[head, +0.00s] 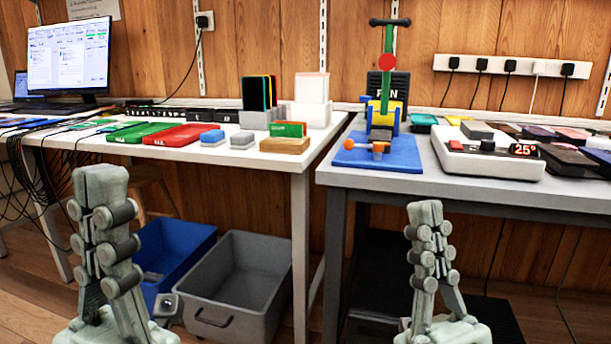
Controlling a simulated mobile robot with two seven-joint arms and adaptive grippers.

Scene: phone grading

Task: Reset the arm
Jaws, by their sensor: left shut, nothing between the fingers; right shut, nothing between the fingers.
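My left gripper (101,180) stands upright at the lower left, in front of the left table. Its fingers are together and nothing shows between them. My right gripper (425,212) stands upright at the lower middle right, in front of the right table. Its fingers are also together and empty. Both grippers are apart from each other and appear to touch nothing. The rest of both arms is out of view below.
The left table (300,160) carries a monitor (68,58), green and red trays and small blocks. The right table (590,198) carries a green-handled press (387,80) on a blue mat (350,158) and a heat plate (485,160). Blue (190,240) and grey (270,290) bins stand below.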

